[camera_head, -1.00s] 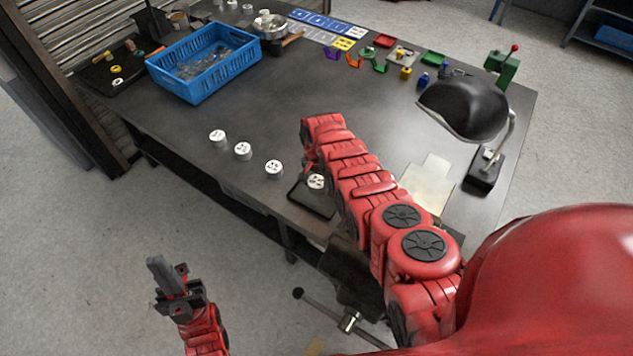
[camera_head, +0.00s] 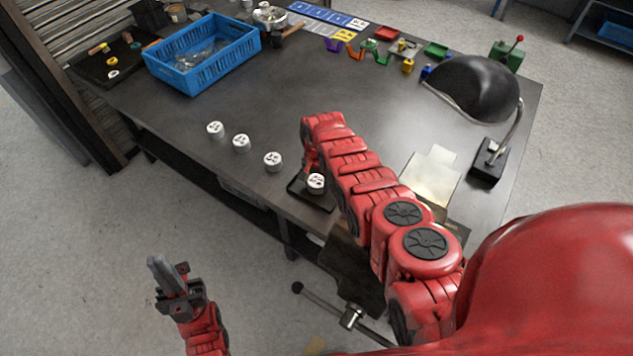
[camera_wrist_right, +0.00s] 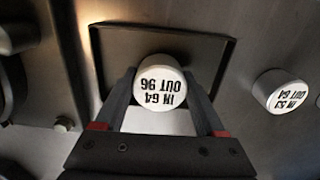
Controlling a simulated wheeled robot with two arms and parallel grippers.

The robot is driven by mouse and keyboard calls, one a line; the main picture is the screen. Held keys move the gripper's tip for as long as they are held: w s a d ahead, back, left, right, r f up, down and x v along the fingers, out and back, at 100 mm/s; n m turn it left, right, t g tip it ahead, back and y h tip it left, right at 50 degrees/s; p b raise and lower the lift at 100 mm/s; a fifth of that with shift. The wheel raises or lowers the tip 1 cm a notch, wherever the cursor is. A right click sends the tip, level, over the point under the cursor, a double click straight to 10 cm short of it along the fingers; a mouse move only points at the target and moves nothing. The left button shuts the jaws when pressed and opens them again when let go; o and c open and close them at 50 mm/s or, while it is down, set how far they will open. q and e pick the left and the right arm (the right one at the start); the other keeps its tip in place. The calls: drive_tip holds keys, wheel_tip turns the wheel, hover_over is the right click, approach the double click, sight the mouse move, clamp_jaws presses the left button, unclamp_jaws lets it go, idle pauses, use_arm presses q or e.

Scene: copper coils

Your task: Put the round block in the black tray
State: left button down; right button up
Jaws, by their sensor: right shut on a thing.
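A white round block (camera_wrist_right: 160,84) marked "IN 64 OUT 96" sits between the fingers of my right gripper (camera_wrist_right: 159,78). In the head view this block (camera_head: 316,183) shows over the black tray (camera_head: 299,187), partly beside my red arm. In the wrist view the tray (camera_wrist_right: 215,42) is a dark rectangle with a raised rim behind the block. I cannot tell whether the block touches the tray floor. My left gripper (camera_head: 165,270) is off the table at lower left, empty, with its fingers together.
Several other white round blocks stand left of the tray, the nearest one (camera_head: 272,161) close by. A blue basket (camera_head: 205,70) stands at the back left. A black lamp (camera_head: 475,88) stands at right. The table middle is clear.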

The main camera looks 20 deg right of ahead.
drive_tip(key=shift+f, duration=0.45)
drive_tip(key=o, duration=1.2)
drive_tip(key=shift+o, duration=0.2)
drive_tip(key=shift+r, duration=0.1)
wheel_tip(320, 180, up, 7)
drive_tip(key=p, duration=0.6)
drive_tip(key=shift+a, duration=0.15)
